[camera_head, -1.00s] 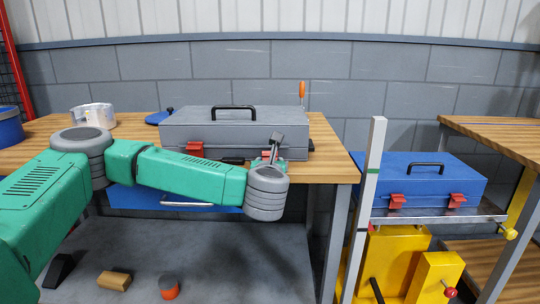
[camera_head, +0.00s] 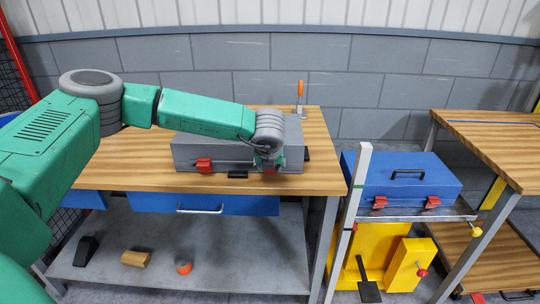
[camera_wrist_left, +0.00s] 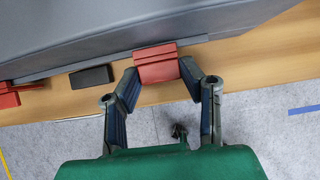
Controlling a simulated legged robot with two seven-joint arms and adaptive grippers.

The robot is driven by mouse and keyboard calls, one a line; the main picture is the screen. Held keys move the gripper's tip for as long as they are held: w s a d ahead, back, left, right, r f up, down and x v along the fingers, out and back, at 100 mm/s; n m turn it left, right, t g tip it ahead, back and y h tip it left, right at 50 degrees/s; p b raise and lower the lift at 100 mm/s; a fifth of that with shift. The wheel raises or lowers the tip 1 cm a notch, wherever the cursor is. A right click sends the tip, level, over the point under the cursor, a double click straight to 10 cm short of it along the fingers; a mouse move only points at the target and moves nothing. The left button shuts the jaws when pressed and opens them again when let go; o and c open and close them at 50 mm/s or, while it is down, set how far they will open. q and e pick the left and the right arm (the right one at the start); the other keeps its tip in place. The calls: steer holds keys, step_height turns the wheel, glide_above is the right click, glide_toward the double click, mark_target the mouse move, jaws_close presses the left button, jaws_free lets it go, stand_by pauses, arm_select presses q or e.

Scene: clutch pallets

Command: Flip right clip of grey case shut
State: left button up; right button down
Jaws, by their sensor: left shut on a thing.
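The grey case (camera_head: 195,150) lies closed on the wooden workbench, its front facing me. Its left red clip (camera_head: 204,165) shows on the front; it seems to be the red part at the left edge of the left wrist view (camera_wrist_left: 10,96). The right red clip (camera_wrist_left: 157,64) sits between the fingertips of my left gripper (camera_wrist_left: 160,72), which is shut on it. In the head view this gripper (camera_head: 268,160) is at the case's front right, mostly hiding the right clip (camera_head: 269,172). My right gripper is not in view.
A blue case (camera_head: 400,180) with red clips rests on a stand at the right, beside a tall grey post (camera_head: 352,210). The bench's front left is clear.

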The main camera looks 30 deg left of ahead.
arm_select(q)
steer(key=shift+w+a+r+g+h+p, duration=0.2)
steer(key=shift+w+r+g+h+p, duration=0.15)
steer(key=shift+p, duration=0.45)
steer(key=o, duration=1.1)
steer(key=shift+o, duration=0.2)
steer(key=shift+f, duration=0.2)
steer(key=shift+s+r, duration=0.2)
steer(key=shift+r, duration=0.2)
steer(key=v, duration=1.1)
